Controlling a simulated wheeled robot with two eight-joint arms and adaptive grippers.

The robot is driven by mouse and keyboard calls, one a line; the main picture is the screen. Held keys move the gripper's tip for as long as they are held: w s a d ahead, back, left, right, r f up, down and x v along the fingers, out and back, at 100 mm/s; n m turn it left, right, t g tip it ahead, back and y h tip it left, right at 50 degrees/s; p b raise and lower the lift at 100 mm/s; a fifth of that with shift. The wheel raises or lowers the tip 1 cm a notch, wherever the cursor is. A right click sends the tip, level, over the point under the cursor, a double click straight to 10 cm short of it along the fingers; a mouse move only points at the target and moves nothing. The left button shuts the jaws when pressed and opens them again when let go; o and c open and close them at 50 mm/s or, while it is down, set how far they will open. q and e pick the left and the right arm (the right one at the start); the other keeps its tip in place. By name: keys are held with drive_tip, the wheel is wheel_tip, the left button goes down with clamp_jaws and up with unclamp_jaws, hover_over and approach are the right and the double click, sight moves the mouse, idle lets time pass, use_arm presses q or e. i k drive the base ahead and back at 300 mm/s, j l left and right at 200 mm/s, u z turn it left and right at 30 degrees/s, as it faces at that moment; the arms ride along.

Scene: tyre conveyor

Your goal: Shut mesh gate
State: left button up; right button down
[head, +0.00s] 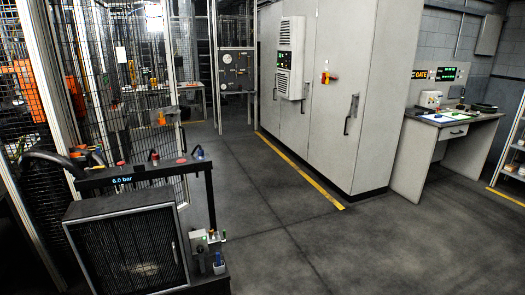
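A mesh gate (148,75) of dark wire in a pale metal frame appears at the left in the head view. An orange handle or latch (162,118) sits near its right edge. A floor gap shows between this edge and the post (214,70) further back, so the gate appears to stand open. Its lower part is hidden behind a black unit. I cannot clearly tell where its hinges are. Neither of my grippers is in view.
The black unit (130,250) with a "6.0 bar" display stands in front of the gate. Grey cabinets (335,100) stand behind a yellow floor line (300,170). A desk (450,125) is at the right. The floor (330,245) in the middle and front right is clear.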

sight(153, 115)
drive_tip(key=i+l+z, duration=0.25)
drive_tip(key=i, duration=1.3)
drive_tip(key=i+l+z, duration=0.25)
drive_tip(key=i, duration=1.3)
drive_tip(key=i+j+u, duration=0.15)
drive_tip(key=i+u, duration=0.7)
drive_tip(key=i, duration=0.25)
drive_tip(key=i+l+u, duration=0.2)
drive_tip(key=i+u, duration=0.25)
drive_tip(key=i+l+u, duration=0.4)
drive_tip(key=i, duration=0.15)
